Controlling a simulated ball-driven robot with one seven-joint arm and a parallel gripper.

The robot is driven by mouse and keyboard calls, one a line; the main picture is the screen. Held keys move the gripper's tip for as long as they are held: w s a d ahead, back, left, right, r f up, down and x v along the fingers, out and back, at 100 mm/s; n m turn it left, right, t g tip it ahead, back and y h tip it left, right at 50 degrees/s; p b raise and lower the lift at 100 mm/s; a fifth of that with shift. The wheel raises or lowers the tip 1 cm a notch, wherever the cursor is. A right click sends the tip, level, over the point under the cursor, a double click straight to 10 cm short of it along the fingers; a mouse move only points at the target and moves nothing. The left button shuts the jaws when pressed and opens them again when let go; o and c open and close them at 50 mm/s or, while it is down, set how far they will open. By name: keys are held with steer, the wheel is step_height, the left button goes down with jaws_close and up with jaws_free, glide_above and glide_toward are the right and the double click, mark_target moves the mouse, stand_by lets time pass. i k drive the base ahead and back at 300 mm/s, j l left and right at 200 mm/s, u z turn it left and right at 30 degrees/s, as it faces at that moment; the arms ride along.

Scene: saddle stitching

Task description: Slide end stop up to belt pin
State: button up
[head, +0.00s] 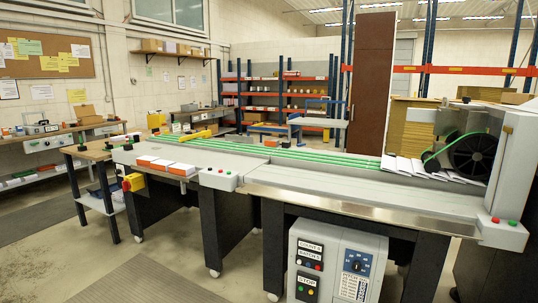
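A long grey stitching machine (330,182) runs from the left middle to the right side in the head view. Green belts (285,152) run along its top. A yellow bar-shaped piece (195,136) lies at the belts' left part; I cannot tell whether it is the end stop. A small orange block (271,143) shows at the belts' far side. No belt pin can be made out at this size. My gripper is not in view.
White sheets (420,168) lie under a black wheel (473,156) at the right. Orange-and-white boxes (165,165) sit on the machine's front left. A control cabinet (335,262) stands below. Open floor (150,270) lies at the front left.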

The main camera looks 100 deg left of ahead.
mark_target(206, 133)
steer(key=u, duration=0.4)
steer(key=j+u, duration=0.1)
steer(key=u, duration=0.3)
steer(key=j+u, duration=0.1)
steer(key=u, duration=0.75)
steer(key=j+u, duration=0.1)
steer(key=u, duration=0.3)
steer(key=i+j+u, duration=0.1)
steer(key=j+u, duration=0.15)
steer(key=u, duration=0.15)
steer(key=i+j+u, duration=0.15)
steer(key=u, duration=0.25)
steer(key=i+j+u, duration=0.15)
steer(key=u, duration=0.3)
